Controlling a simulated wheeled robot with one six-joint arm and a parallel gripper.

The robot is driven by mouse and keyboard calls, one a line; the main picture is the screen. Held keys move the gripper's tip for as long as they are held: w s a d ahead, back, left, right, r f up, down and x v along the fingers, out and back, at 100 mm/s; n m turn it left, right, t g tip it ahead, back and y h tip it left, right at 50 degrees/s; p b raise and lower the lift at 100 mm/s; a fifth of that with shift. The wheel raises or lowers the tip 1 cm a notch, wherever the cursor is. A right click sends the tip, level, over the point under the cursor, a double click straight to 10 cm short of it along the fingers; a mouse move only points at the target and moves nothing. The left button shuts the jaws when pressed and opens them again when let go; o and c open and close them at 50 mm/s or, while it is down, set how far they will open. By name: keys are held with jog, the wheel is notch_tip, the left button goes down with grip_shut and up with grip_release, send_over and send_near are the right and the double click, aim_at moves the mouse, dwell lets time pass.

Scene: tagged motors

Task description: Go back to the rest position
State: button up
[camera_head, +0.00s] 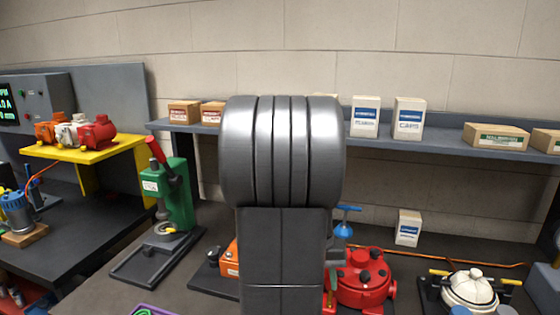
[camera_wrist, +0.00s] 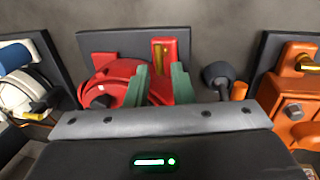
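My gripper (camera_wrist: 160,72) shows in the wrist view as two green-grey fingers with a gap between them. It looks open, with nothing clearly held. A red motor (camera_wrist: 110,80) lies beyond and around the fingertips, in front of a dark plate. I cannot tell whether the fingers touch it. A red motor (camera_head: 362,278) stands on the bench just right of my arm.
A white motor (camera_head: 470,288) sits at the right and an orange one (camera_head: 230,262) is partly behind my arm. A green press (camera_head: 170,195) stands left. Several motors sit on a yellow stand (camera_head: 90,152). A shelf (camera_head: 440,138) with boxes runs along the wall.

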jog(key=f, duration=0.3)
jog(key=d+f, duration=0.1)
jog(key=f, duration=0.1)
jog(key=shift+s, duration=0.15)
jog(key=shift+r+m, duration=0.15)
jog(key=shift+m, duration=0.35)
jog(key=shift+m+g+y+p, duration=0.35)
jog(key=shift+m+p, duration=0.45)
jog(key=shift+m, duration=1.2)
